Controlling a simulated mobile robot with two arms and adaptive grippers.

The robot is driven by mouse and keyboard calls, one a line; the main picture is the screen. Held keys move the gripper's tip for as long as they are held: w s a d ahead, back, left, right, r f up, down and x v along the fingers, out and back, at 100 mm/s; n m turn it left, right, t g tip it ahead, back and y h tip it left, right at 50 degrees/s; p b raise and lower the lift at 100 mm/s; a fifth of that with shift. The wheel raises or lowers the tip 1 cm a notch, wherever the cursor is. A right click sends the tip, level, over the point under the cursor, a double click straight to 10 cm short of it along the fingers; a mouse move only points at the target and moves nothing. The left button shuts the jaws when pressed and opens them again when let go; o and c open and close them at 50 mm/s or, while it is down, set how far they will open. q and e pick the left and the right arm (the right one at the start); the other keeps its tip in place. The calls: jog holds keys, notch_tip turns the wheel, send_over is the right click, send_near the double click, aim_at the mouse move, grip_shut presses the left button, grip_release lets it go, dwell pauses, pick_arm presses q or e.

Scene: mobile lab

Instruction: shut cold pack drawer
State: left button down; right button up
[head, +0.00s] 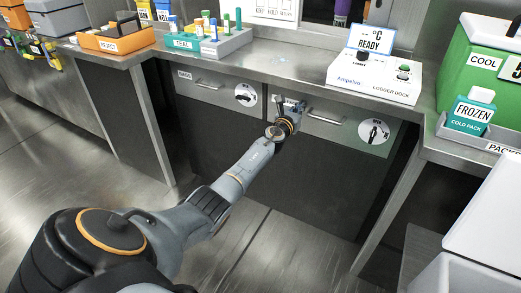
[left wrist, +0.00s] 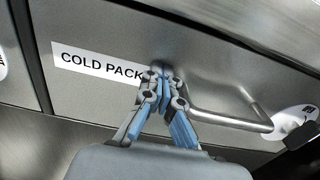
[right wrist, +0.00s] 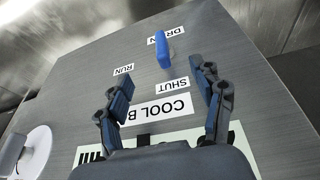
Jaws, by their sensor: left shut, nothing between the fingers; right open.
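The cold pack drawer (head: 350,133) is the right one of two grey drawers under the counter. In the left wrist view its front (left wrist: 210,75) carries a "COLD PACK" label (left wrist: 95,62) and a bar handle (left wrist: 235,122). The front looks about level with its neighbour; a small gap cannot be ruled out. My left gripper (head: 291,106) is shut and empty. Its fingertips (left wrist: 161,72) are at the drawer front, between label and handle, covering the label's end; contact is unclear. My right gripper (right wrist: 160,85) is open and empty, seen only in its wrist view.
The "BAGS" drawer (head: 218,92) is to the left. The counter (head: 280,65) above bears a logger dock (head: 375,78) and racks. A cold pack box (head: 472,113) stands at right. My right gripper faces a panel (right wrist: 80,75) with a blue lever (right wrist: 162,50).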

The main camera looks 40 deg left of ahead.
pick_arm(q)
jog(key=shift+w+a+r, duration=0.1)
jog(key=shift+a+r, duration=0.2)
jog(key=shift+r, duration=0.7)
jog(key=f+v, duration=0.2)
jog(key=v, duration=1)
jog(key=shift+d, duration=0.3)
